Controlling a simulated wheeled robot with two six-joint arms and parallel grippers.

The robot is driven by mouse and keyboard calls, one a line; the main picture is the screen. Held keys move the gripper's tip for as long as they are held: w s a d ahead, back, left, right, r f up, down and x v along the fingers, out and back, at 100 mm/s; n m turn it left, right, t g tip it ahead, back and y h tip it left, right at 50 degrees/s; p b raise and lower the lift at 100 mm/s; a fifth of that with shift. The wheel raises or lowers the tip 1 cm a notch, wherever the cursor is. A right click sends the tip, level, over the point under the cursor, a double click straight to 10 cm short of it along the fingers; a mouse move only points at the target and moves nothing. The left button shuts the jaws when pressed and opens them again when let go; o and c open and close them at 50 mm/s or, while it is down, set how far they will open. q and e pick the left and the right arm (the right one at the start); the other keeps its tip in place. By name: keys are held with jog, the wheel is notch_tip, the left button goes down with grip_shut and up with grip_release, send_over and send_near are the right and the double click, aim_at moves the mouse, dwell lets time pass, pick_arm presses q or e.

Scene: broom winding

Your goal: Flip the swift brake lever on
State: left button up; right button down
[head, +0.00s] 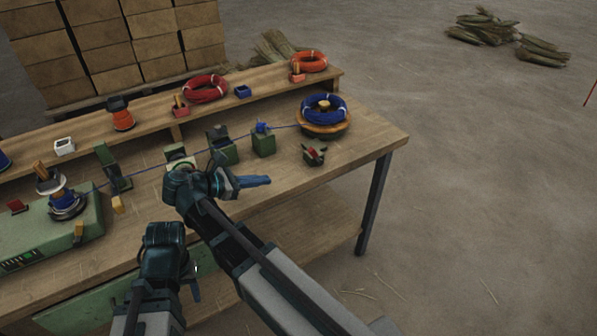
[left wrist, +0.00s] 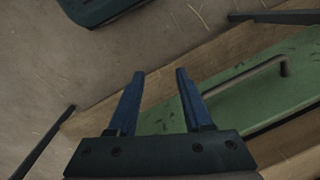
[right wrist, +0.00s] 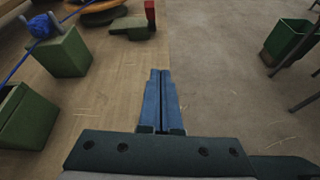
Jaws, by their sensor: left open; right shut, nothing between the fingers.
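The brake lever (head: 314,154) is a small red handle on a dark green block near the table's right end. In the right wrist view the red lever (right wrist: 150,13) stands upright at the top, on its green base (right wrist: 128,28). The swift (head: 323,130) is a round wooden turntable bearing a blue coil (head: 324,110), just behind the lever. My right gripper (head: 269,180) is shut and empty, left of the lever and apart from it; its blue fingers also show in the right wrist view (right wrist: 161,75). My left gripper (left wrist: 160,75) is open and empty by the table's front, near a green drawer front.
A blue line runs left from the coil past a green block with a blue top (head: 263,140) to a spool (head: 66,203) on a green machine (head: 40,240). Red (head: 205,88) and orange (head: 309,61) coils lie on the rear shelf. The tabletop right of the lever is clear.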

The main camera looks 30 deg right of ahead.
aim_at(313, 152)
jog(key=shift+w+d+r+n+h+b, duration=0.15)
jog(key=shift+w+d+n+h+b, duration=0.1)
jog(key=shift+w+n+h+b, duration=0.4)
pick_arm(q)
jog(key=shift+w+a+f, duration=0.1)
jog(key=shift+w+f, duration=0.1)
jog(key=shift+f, duration=0.3)
jog(key=shift+w+f, duration=0.15)
jog(key=shift+f, duration=0.3)
pick_arm(e)
jog(key=shift+w+d+r, duration=0.1)
jog(key=shift+w+r, duration=0.1)
jog(key=shift+r, duration=0.05)
jog(key=b+x, duration=0.2)
jog(key=x, duration=0.8)
jog(key=shift+s+d+f+b, duration=0.1)
jog(key=shift+d+f+b, duration=0.1)
jog(key=shift+b, duration=0.1)
jog(key=shift+d+r+p, duration=0.9)
jog(key=shift+r+p, duration=0.05)
pick_arm(q)
jog(key=shift+f, duration=0.25)
pick_arm(e)
jog(key=shift+d+r, duration=0.25)
jog(key=shift+d, duration=0.4)
pick_arm(q)
jog(key=shift+p, duration=0.3)
